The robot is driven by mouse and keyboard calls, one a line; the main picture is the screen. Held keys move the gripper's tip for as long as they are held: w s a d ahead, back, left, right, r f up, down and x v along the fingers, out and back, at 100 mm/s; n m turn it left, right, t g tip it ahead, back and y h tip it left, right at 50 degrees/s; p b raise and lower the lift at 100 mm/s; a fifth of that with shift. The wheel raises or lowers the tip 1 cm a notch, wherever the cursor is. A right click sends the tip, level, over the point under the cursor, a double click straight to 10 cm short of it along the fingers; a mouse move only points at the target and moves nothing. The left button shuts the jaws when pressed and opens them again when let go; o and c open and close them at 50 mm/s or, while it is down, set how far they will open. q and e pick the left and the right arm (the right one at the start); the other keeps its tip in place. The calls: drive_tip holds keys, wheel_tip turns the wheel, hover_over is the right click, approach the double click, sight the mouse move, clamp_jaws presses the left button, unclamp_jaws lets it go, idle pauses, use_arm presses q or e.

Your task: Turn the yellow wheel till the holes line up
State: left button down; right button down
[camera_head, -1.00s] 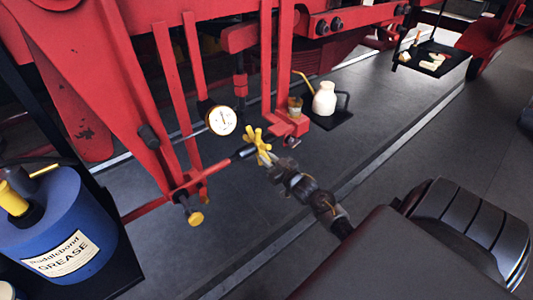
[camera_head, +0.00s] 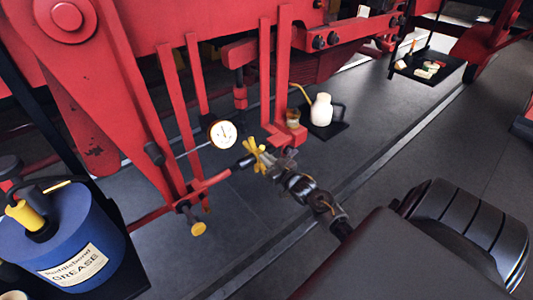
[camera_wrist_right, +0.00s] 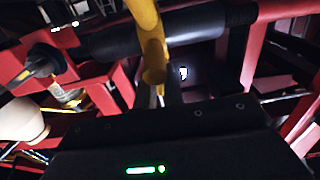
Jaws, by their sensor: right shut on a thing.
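The yellow wheel (camera_head: 257,156) is a small spoked handwheel on a dark shaft at the red frame, in the middle of the head view. My right gripper (camera_head: 268,160) reaches it from the lower right and is shut on it. In the right wrist view a yellow part of the wheel (camera_wrist_right: 150,50) runs down between the fingers, which are mostly hidden by the gripper body. The holes cannot be made out in either view. My left gripper is not in view.
A white round gauge (camera_head: 222,133) stands left of the wheel. A yellow knob (camera_head: 198,229) sits lower left. A blue grease drum (camera_head: 62,235) is at the left. A cream jug (camera_head: 321,110) and a small cup (camera_head: 293,117) are behind. A dark tray (camera_head: 435,66) is far right.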

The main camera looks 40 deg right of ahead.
sight(263, 147)
idle(0.3)
drive_tip(key=shift+w+d+r+p, duration=0.15)
drive_tip(key=shift+r+p, duration=0.25)
drive_tip(key=shift+r, duration=0.2)
drive_tip(key=shift+w+r+p, duration=0.15)
drive_tip(key=shift+r+p, duration=0.25)
drive_tip(key=shift+r, duration=0.2)
drive_tip(key=shift+w+r, duration=0.25)
drive_tip(key=shift+r, duration=0.05)
drive_tip(key=shift+w+p, duration=0.3)
drive_tip(key=shift+p, duration=0.1)
drive_tip(key=shift+w+r+p, duration=0.15)
drive_tip(key=shift+r+p, duration=0.15)
drive_tip(key=shift+r, duration=0.05)
drive_tip(key=c, duration=2.1)
unclamp_jaws()
drive_tip(key=shift+c, duration=0.2)
